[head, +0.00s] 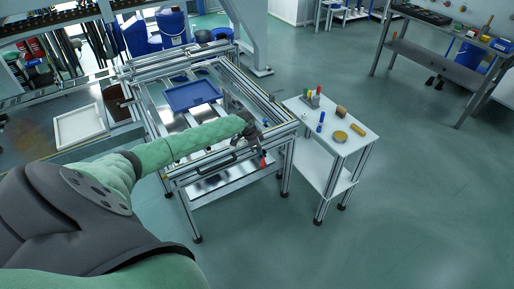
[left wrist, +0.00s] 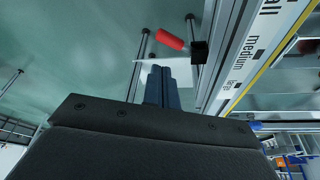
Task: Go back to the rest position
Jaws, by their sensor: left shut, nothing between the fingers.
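My left arm reaches in from the left in the head view, over the panel fixture (head: 215,168). Its gripper (head: 256,141) is above the fixture's front right part, near the side table. In the left wrist view its two dark fingers (left wrist: 161,76) are together with nothing between them. A red cylinder (left wrist: 169,39) shows beyond the fingertips, apart from them. A red piece (head: 263,161) also shows just below the gripper in the head view. My right gripper is in neither view.
A blue panel (head: 193,95) lies on the fixture behind my forearm. A white side table (head: 350,148) stands right of the gripper, with a blue item (head: 320,127), a yellow disc (head: 340,136) and other small objects. The floor to the right is clear up to a grey workbench (head: 437,58).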

